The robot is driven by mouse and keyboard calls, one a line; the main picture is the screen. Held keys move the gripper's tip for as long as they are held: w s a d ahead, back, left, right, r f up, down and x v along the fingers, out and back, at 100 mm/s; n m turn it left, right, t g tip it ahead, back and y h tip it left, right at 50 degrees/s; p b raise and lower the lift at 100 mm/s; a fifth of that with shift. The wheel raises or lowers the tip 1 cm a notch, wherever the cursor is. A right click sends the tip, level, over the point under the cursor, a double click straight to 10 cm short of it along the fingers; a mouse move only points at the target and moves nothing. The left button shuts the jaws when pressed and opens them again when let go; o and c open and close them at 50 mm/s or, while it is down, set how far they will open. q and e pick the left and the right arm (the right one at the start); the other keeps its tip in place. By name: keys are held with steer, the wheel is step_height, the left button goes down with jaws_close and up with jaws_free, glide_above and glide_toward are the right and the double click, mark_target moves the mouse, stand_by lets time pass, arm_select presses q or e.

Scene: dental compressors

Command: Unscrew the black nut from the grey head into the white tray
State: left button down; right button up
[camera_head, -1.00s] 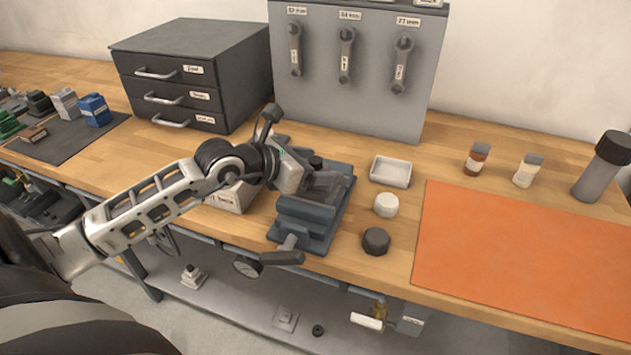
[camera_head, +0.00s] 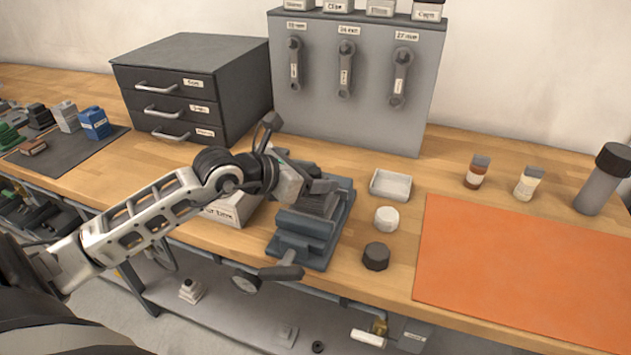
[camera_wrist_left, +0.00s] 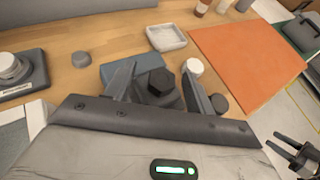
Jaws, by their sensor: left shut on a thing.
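My left gripper (camera_wrist_left: 157,88) is shut on the black nut (camera_wrist_left: 158,79), which sits between its fingers over the blue-grey vise (camera_head: 306,232). The grey head under the nut is mostly hidden by the fingers, so I cannot tell whether the nut is still on its thread. In the head view the left gripper (camera_head: 316,186) is over the vise and hides the nut. The empty white tray (camera_head: 391,185) stands right of the vise; it also shows in the wrist view (camera_wrist_left: 166,38). My right gripper (camera_wrist_left: 280,145) shows at the wrist view's right edge, its fingers apart and empty.
A white cap (camera_head: 387,219) and a dark faceted knob (camera_head: 376,256) stand between the vise and the orange mat (camera_head: 520,265). A dark drawer cabinet (camera_head: 190,90) and a wrench panel (camera_head: 355,90) stand behind. Two small bottles (camera_head: 477,171) (camera_head: 529,183) stand behind the mat.

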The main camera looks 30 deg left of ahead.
arm_select(q)
steer(key=s+a+r+b, duration=0.3)
steer(key=s+a+r, duration=0.2)
steer(key=s+r, duration=0.7)
steer(key=shift+s+a+r, duration=0.15)
steer(key=shift+s+r, duration=0.1)
steer(key=shift+s, duration=0.25)
